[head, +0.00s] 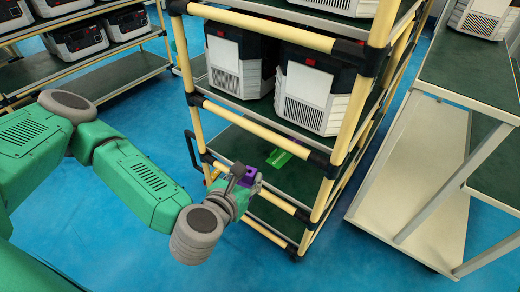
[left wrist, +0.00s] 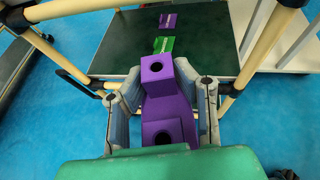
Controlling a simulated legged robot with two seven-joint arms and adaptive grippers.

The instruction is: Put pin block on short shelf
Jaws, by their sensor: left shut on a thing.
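My left gripper (head: 246,181) is shut on a purple pin block (left wrist: 165,97), which sits between its fingers. The block has two raised parts, each with a round dark hole, in the left wrist view. In the head view the purple block (head: 249,176) is at the front edge of the yellow-framed rack (head: 265,34), partly hidden by the gripper. A green shelf board (left wrist: 117,45) lies beyond the gripper. On it are a green block (left wrist: 163,44) and another purple piece (left wrist: 168,20). My right gripper is not in view.
White-and-black units (head: 312,92) stand on the rack level above. The rack's yellow front rail (head: 270,138) and post (head: 345,125) are close to the gripper. A cream-framed cart (head: 430,180) stands at right. Blue floor is open at left.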

